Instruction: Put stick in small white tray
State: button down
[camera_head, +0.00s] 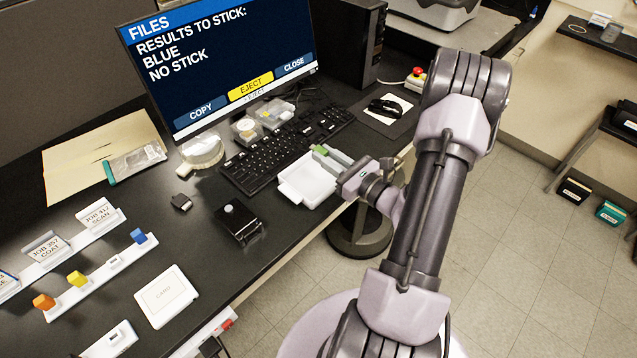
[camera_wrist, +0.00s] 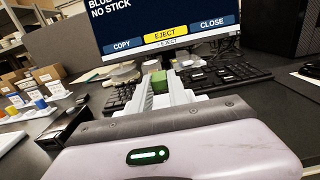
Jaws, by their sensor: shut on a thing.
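A green stick (camera_head: 319,150) is between the fingertips of my gripper (camera_head: 328,156), which is shut on it. In the wrist view the green end of the stick (camera_wrist: 159,84) shows between the pale fingers of my gripper (camera_wrist: 160,92). The small white tray (camera_head: 306,186) lies on the dark bench at its front edge, right of the keyboard. The stick and fingers appear at the tray's far right side in the head view. I cannot tell whether the stick touches the tray. The fingers and wrist hide part of the tray.
The keyboard (camera_head: 288,145) and monitor (camera_head: 215,55) stand behind. The monitor reads "RESULTS TO STICK: BLUE, NO STICK". Orange, yellow and blue sticks (camera_head: 138,237) stand in a white rack at left. A small black box (camera_head: 237,222) lies left of the tray.

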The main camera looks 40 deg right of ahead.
jog(key=c, duration=1.2)
grip_release()
jog(key=shift+f, duration=0.15)
jog(key=s, duration=0.5)
jog(key=s+p, duration=0.1)
jog(key=s, duration=0.5)
jog(key=s+d+p, duration=0.1)
jog(key=s, duration=0.5)
jog(key=shift+s+d, duration=0.1)
jog(key=shift+s, duration=0.1)
